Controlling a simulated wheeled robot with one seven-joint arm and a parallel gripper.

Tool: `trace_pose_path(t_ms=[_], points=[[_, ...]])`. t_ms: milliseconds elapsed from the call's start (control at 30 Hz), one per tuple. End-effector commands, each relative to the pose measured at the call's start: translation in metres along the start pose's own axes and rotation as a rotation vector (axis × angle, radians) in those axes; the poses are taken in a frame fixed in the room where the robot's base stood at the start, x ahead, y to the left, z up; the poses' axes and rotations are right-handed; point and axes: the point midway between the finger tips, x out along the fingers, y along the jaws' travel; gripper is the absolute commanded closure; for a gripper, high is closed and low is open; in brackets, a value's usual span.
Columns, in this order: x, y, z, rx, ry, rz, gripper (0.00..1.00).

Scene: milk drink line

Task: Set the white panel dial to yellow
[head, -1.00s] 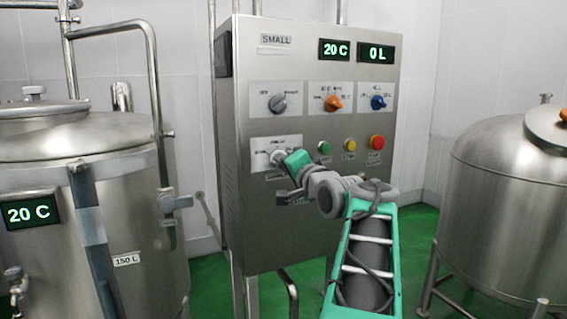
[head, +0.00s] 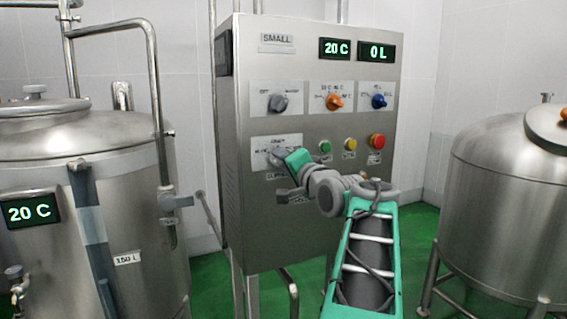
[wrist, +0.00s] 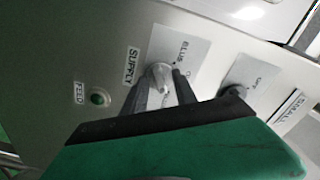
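The dial (wrist: 161,76) is light grey and sits on a white plate (wrist: 186,52) at the lower left of the steel panel. In the wrist view the plate reads BLUE, with other lettering partly hidden, and a SUPPLY label is beside it. In the head view my gripper (head: 276,157) is at this plate (head: 263,142) and covers much of the dial. In the wrist view my two dark fingers stand on either side of the dial, close to it. Whether they press on it I cannot tell. Which colour the dial points to is not clear.
Above are a grey dial (head: 279,103), an orange dial (head: 334,102) and a blue dial (head: 378,101). To the right are green (head: 325,146), yellow (head: 350,144) and red (head: 377,141) buttons. Steel tanks stand left (head: 60,135) and right (head: 500,190).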

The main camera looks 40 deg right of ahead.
Motion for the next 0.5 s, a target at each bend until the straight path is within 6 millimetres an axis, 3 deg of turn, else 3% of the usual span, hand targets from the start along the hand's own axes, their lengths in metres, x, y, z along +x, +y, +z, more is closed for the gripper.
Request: trace_pose_path(t_ms=[133,400,500], points=[[-0.017,0.002,-0.001,-0.002,0.005,0.0,0.66],[-0.069,0.002,-0.001,-0.002,0.005,0.001,0.66],[-0.076,0.001,0.0,0.0,0.001,0.0,0.66]])
